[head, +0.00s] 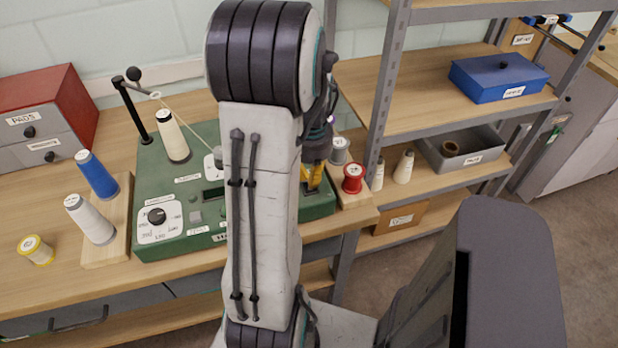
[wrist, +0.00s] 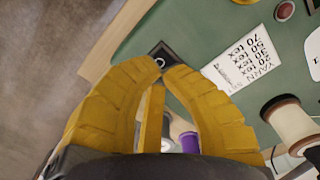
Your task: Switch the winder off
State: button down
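The winder is a green machine (head: 150,215) on the wooden bench in the head view; my arm hides part of its right half. In the wrist view its green top (wrist: 215,40) fills the upper middle. A small black rocker switch (wrist: 160,56) with a white round mark sits near the edge of that top. My gripper (wrist: 166,72) has yellow fingers whose tips come together right by the switch. It looks shut with nothing between the tips; I cannot tell whether they touch the switch. In the head view my gripper (head: 313,185) is over the winder's right end.
A printed yarn label (wrist: 230,66) and a red button (wrist: 285,10) are on the winder's top. A red spool (head: 353,178) and a grey spool (head: 339,150) stand at its right. Blue (head: 97,175) and white (head: 90,219) spools stand left. A metal shelf post (head: 384,90) rises close by.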

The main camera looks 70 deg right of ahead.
jog(key=shift+r+p, duration=1.6)
jog(key=shift+r, duration=0.7)
jog(key=w+a+r+n+t, duration=0.1)
jog(key=w+a+r+n, duration=0.2)
jog(key=a, duration=0.7)
jog(key=w+a+r+n+t, duration=0.1)
jog(key=w+a+r+n, duration=0.2)
jog(key=w+a+n, duration=0.2)
jog(key=w+a+r+n+t, duration=0.2)
jog(key=a+n, duration=0.6)
jog(key=a, duration=0.9)
jog(key=shift+w+a+r+n, duration=0.2)
jog(key=shift+w+r+n, duration=0.1)
jog(key=shift+w+r, duration=0.95)
jog(key=shift+w+f, duration=0.2)
